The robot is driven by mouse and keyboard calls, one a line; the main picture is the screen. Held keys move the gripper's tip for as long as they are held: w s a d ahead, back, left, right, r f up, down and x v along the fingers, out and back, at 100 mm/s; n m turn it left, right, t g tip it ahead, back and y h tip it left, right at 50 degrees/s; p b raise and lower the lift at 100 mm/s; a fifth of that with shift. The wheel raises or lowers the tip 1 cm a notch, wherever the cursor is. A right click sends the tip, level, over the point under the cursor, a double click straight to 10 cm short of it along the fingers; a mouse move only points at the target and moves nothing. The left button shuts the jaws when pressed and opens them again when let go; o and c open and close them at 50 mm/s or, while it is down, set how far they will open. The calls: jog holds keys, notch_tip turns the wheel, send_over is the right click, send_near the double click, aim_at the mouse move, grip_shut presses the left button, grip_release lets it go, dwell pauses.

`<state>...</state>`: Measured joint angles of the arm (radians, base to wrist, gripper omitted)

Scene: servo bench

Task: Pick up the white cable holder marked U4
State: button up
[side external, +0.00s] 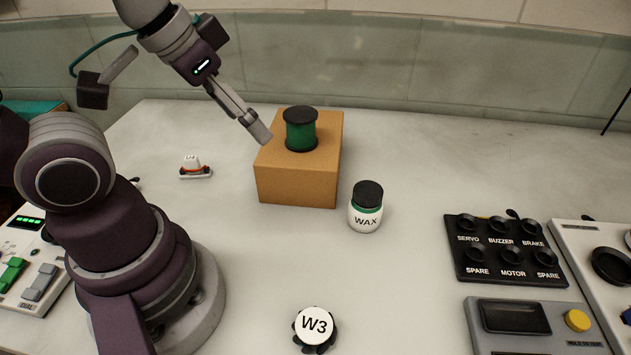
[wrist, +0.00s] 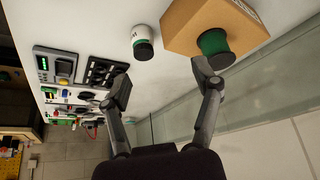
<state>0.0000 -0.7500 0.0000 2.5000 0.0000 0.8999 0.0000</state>
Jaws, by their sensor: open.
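A small white holder (side external: 193,166) sits on the bench at left in the side view, on a base with orange-red and dark parts. Its top label is small and looks like U4. It does not show in the wrist view. My gripper (side external: 258,128) is in the air, well to the right of the holder and near the left edge of a cardboard box in the side view. In the wrist view my gripper (wrist: 161,82) has its fingers spread wide with nothing between them.
The cardboard box (side external: 297,186) carries a green spool (side external: 301,134). A WAX jar (side external: 366,207) stands right of it. A black knob panel (side external: 507,250) is at right. The bench around the white holder is clear.

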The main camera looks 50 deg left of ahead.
jog(key=n+g+y, duration=0.3)
jog(key=n+y, duration=0.1)
jog(key=n, duration=0.7)
send_near(190, 159)
jog(key=x, duration=0.5)
jog(key=shift+w+a, duration=0.15)
jog(key=x, duration=0.6)
jog(key=shift+f, duration=0.15)
jog(key=shift+c, duration=0.2)
grip_shut()
